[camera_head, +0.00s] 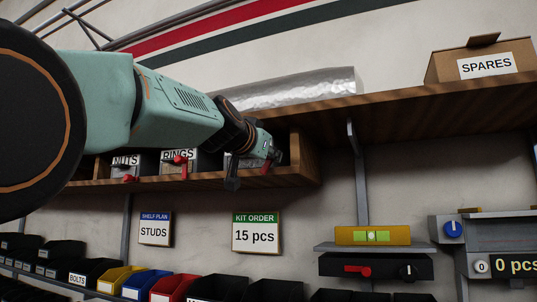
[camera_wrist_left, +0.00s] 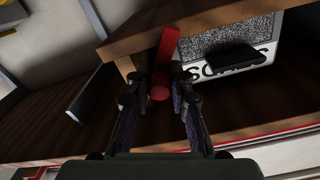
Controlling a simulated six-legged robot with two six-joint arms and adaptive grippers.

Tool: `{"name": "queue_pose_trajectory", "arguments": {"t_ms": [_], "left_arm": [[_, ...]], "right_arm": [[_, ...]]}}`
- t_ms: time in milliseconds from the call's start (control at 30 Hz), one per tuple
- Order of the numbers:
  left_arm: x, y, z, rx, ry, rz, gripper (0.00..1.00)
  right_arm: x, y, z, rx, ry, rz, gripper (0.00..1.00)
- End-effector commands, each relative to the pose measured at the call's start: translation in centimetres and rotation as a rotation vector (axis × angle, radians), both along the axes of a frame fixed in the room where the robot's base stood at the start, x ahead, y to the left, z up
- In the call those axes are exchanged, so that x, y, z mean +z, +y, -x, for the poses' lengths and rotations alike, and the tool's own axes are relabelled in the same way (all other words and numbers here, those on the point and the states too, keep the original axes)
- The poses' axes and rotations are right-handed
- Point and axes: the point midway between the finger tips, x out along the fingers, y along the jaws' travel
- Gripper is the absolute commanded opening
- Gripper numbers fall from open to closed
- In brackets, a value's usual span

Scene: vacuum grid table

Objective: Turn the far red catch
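A red catch (camera_head: 267,165) is at the right end of the wooden shelf, partly hidden by my left gripper (camera_head: 255,169). In the left wrist view this red catch (camera_wrist_left: 168,46) hangs from the wooden frame beside a partly covered label, with its round end between the fingers of my left gripper (camera_wrist_left: 160,78). The fingers are apart, one on each side, with narrow gaps showing. My right gripper is not in view.
The wooden shelf (camera_head: 440,105) above carries a SPARES box (camera_head: 485,64) and a silver wrapped roll (camera_head: 290,88). A KIT ORDER sign (camera_head: 256,232) hangs below. Coloured bins (camera_head: 175,288) line the bottom. A black panel with a red handle (camera_head: 357,269) is at the lower right.

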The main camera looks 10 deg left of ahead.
Motion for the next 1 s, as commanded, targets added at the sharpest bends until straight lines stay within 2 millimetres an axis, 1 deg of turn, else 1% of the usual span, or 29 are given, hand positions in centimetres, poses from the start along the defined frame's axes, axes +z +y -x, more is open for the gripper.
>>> {"name": "queue_pose_trajectory", "arguments": {"t_ms": [33,200,467,633,767,1000], "left_arm": [[0.0,0.0,0.0,0.000,0.000,0.000,0.14],[0.0,0.0,0.0,0.000,0.000,0.000,0.00],[0.0,0.0,0.1,-0.001,0.000,-0.004,0.00],[-0.1,-0.2,0.1,-0.001,-0.009,-0.042,0.00],[-0.4,-0.4,0.2,-0.001,-0.023,-0.109,0.00],[-1.2,-1.1,0.3,-0.002,-0.062,-0.304,0.00]], "right_arm": [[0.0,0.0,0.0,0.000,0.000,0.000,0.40],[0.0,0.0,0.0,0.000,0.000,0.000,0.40],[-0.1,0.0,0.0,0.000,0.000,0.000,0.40],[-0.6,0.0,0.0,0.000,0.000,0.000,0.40],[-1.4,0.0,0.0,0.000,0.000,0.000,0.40],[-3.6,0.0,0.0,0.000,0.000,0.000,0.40]]}}
